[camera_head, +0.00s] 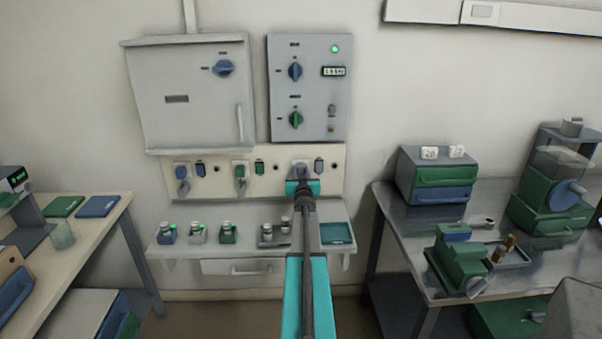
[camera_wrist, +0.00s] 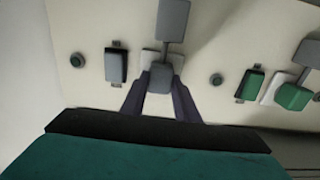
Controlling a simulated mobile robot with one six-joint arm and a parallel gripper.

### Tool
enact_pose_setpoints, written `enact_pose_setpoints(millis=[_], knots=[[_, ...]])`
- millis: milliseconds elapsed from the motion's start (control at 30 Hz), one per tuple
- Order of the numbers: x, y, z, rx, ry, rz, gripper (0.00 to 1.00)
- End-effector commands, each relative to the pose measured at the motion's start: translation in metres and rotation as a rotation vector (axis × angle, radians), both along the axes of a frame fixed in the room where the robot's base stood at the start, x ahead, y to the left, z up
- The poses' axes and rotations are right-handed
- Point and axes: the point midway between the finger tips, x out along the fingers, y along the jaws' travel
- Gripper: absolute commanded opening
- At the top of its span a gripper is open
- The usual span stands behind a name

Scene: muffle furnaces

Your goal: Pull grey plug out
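The grey plug (camera_wrist: 160,77) sits at its white socket on the cream wall panel, with a grey block above it in the wrist view. In the head view my arm hides most of it. My gripper (camera_wrist: 161,88) faces the panel with one dark fingertip on each side of the plug. The fingertips look very close to the plug's sides, but I cannot tell whether they press on it. In the head view my gripper (camera_head: 302,186) is in front of the panel's right part.
A green plug (camera_head: 240,172) and a blue-grey plug (camera_head: 182,172) are in sockets farther left. Switches sit between them. Below, a shelf (camera_head: 270,257) carries several small devices. A grey control box (camera_head: 310,88) and a furnace (camera_head: 190,95) hang above. Benches stand on both sides.

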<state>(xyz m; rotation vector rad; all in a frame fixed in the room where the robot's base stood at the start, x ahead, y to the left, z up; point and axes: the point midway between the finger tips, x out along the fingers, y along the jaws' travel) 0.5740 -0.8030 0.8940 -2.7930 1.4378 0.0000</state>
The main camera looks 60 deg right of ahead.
Motion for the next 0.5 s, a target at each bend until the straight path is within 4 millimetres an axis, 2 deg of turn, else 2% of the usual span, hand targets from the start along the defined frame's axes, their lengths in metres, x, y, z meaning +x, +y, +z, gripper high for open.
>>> enact_pose_setpoints(millis=[33, 133, 167, 500], knots=[[0.0003, 0.0002, 0.0000, 0.000, 0.000, 0.000, 0.18], [0.0004, 0.0004, 0.0000, 0.000, 0.000, 0.001, 0.01], [0.0004, 0.0004, 0.0000, 0.000, 0.000, 0.001, 0.00], [-0.0049, 0.0089, 0.0000, 0.000, 0.000, 0.001, 0.00]])
